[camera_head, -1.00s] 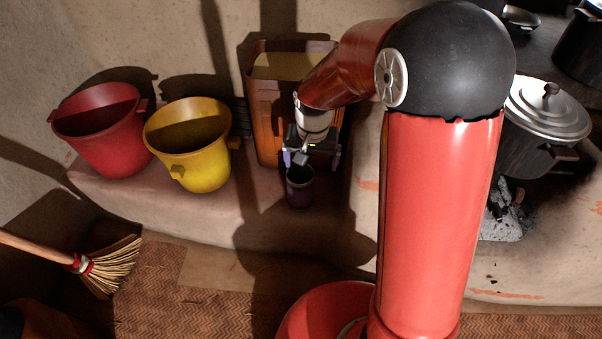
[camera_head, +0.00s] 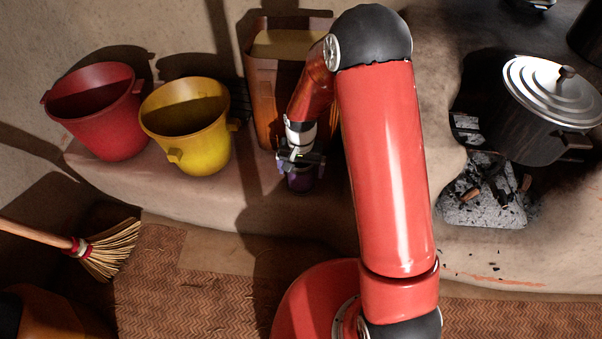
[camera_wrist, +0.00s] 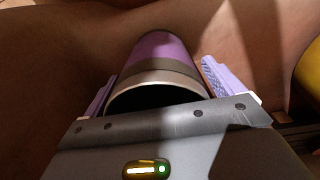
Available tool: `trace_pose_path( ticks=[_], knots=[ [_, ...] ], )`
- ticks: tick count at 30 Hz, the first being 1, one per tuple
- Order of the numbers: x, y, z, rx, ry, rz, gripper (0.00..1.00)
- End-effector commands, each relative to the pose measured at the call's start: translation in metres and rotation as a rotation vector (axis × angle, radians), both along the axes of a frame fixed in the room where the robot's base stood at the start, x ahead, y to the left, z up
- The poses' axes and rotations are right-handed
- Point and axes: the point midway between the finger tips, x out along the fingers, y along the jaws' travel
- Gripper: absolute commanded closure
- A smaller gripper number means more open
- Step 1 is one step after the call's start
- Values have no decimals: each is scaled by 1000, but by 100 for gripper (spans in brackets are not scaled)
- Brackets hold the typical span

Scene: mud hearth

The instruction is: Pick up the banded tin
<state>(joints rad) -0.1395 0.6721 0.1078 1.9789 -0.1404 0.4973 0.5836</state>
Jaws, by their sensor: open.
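The banded tin (camera_head: 300,182) is a small purple cup-like tin with a darker band and a pale rim. It stands on the mud ledge in front of the tall orange-brown bin. In the wrist view the tin (camera_wrist: 163,62) lies between the two lilac fingers of my gripper (camera_wrist: 155,85), its dark open mouth towards the palm. A gap shows on the right; on the left the finger is close and I cannot tell if it touches. In the head view my gripper (camera_head: 301,168) is over the tin's top and hides much of it.
A yellow bucket (camera_head: 188,130) and a red bucket (camera_head: 98,115) stand left on the ledge (camera_head: 225,205). The orange-brown bin (camera_head: 263,95) is close behind my gripper. A lidded pot (camera_head: 535,130) sits over the hearth at right. A broom (camera_head: 108,250) leans at lower left.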

Motion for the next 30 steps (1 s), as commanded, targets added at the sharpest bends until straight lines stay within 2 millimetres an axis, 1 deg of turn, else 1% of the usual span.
trace_pose_path(
  ticks=[6, 18, 26, 30],
  knots=[
    [0, 0, 0, 0, -1, 0, 7],
    [0, 0, 0, 0, 0, 0, 59],
    [0, 0, 1, 0, -1, 0, 60],
    [0, 0, 8, 0, -1, 0, 60]
  ],
)
